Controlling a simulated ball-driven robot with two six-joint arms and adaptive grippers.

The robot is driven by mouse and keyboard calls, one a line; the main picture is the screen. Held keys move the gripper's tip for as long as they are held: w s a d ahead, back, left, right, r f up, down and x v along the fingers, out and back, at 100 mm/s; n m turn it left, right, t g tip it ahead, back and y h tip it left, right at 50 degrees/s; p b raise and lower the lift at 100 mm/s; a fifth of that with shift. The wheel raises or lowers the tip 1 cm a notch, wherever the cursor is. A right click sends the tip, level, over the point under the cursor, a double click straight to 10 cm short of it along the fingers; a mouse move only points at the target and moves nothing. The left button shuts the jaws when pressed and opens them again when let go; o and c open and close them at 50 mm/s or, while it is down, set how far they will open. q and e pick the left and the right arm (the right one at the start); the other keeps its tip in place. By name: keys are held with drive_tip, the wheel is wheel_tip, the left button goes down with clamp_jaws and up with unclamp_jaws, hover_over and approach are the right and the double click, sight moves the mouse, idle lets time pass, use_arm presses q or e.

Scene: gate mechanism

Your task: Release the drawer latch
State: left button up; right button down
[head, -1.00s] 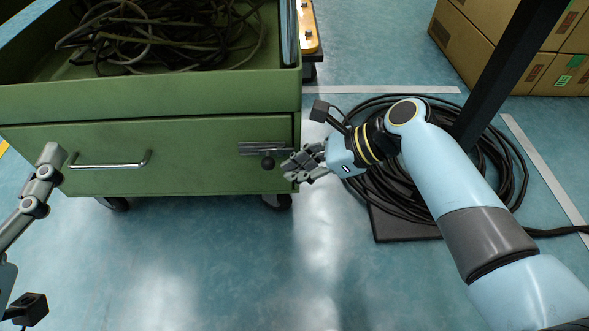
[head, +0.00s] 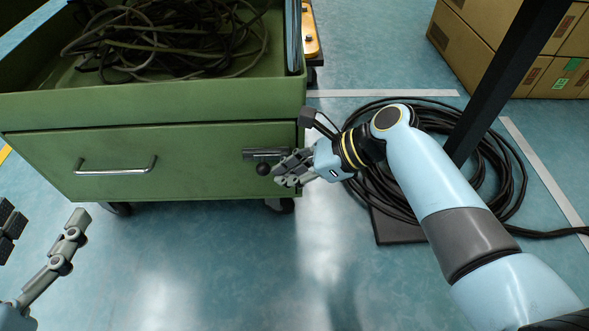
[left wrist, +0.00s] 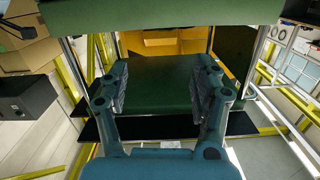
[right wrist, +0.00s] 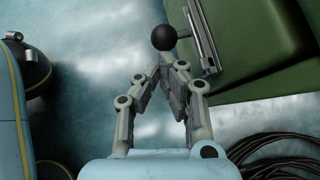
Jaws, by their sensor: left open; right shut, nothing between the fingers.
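The drawer latch (head: 264,154) is a grey metal bolt on the right of the green drawer front (head: 190,165), with a round black knob (head: 263,169) below it. My right gripper (head: 281,170) is shut and empty, its fingertips just right of the knob. In the right wrist view the knob (right wrist: 164,37) sits just beyond the closed fingertips (right wrist: 164,70), beside the latch bar (right wrist: 203,38). I cannot tell whether they touch. My left gripper (head: 45,213) is open and empty at the lower left, away from the drawer. Its spread fingers show in the left wrist view (left wrist: 162,82).
The drawer's chrome handle (head: 116,171) is at the left of its front. A cable heap (head: 165,40) lies in the open cart top. Coiled black hose (head: 490,160) and a dark post (head: 500,85) stand behind my right arm. Floor before the cart is clear.

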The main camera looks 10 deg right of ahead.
use_arm(q)
drive_tip(key=s+a+f+g, duration=0.1)
drive_tip(key=s+f+g, duration=0.2)
drive_tip(key=s+f, duration=0.2)
wheel_tip(320, 180, down, 2)
drive_tip(key=shift+s+a+f+n+g+y+p, duration=0.1)
drive_tip(key=shift+s+a+n+g+y+p, duration=0.1)
drive_tip(key=shift+a+n+g+y+p, duration=0.2)
use_arm(e)
drive_tip(key=shift+a, duration=1)
use_arm(q)
drive_tip(key=shift+d, duration=0.1)
